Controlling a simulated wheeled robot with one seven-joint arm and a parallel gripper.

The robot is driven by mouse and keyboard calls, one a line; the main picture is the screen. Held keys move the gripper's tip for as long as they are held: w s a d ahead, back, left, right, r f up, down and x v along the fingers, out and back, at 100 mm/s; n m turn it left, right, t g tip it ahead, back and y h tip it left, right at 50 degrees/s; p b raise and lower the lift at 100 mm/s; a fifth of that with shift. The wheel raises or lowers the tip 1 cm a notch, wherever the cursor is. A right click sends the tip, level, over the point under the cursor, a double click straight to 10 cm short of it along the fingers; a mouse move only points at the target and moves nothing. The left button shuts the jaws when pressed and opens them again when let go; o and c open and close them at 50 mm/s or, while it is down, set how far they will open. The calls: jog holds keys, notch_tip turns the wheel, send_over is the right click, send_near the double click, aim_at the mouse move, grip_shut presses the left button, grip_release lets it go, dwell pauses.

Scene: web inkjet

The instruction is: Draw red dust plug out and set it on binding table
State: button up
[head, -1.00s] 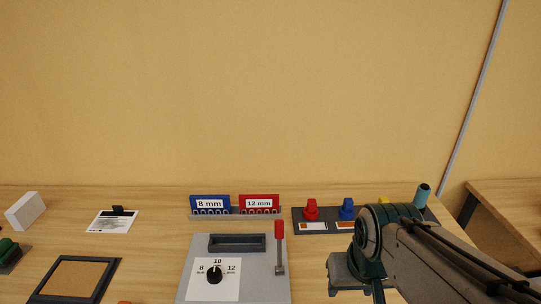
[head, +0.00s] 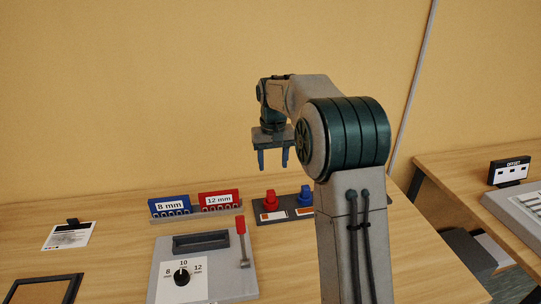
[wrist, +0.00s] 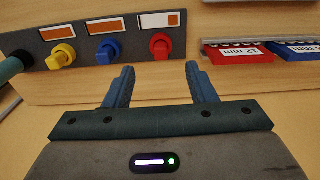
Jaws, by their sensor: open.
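The red dust plug (head: 270,198) stands upright on a dark strip (head: 264,218) at the back of the wooden table (head: 110,262). The plug also shows in the wrist view (wrist: 160,46), beyond my fingers and between their lines. A blue plug (head: 306,196) stands just right of it in the head view. My gripper (head: 273,160) is open and empty, pointing down above the strip, apart from the plugs. The wrist view shows its two blue fingers (wrist: 161,86) spread with nothing between them. I cannot tell which table is the binding table.
A yellow plug (wrist: 61,56) and a teal part (wrist: 10,66) share the strip. Left of it stand blue 8 mm (head: 170,206) and red 12 mm (head: 219,201) holders. A grey machine (head: 205,268) with a red-handled lever (head: 241,232) is in front. A second table (head: 470,180) is at right.

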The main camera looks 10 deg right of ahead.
aim_at(271, 192)
jog(key=w+f, duration=0.1)
jog(key=f, duration=0.4)
jog(key=w+f+p, duration=0.1)
jog(key=f, duration=0.4)
jog(key=w+f+p, duration=0.1)
jog(key=w+f, duration=0.1)
jog(key=f, duration=0.4)
jog(key=shift+d, duration=0.1)
jog(key=shift+c, duration=0.3)
jog(key=c, duration=1)
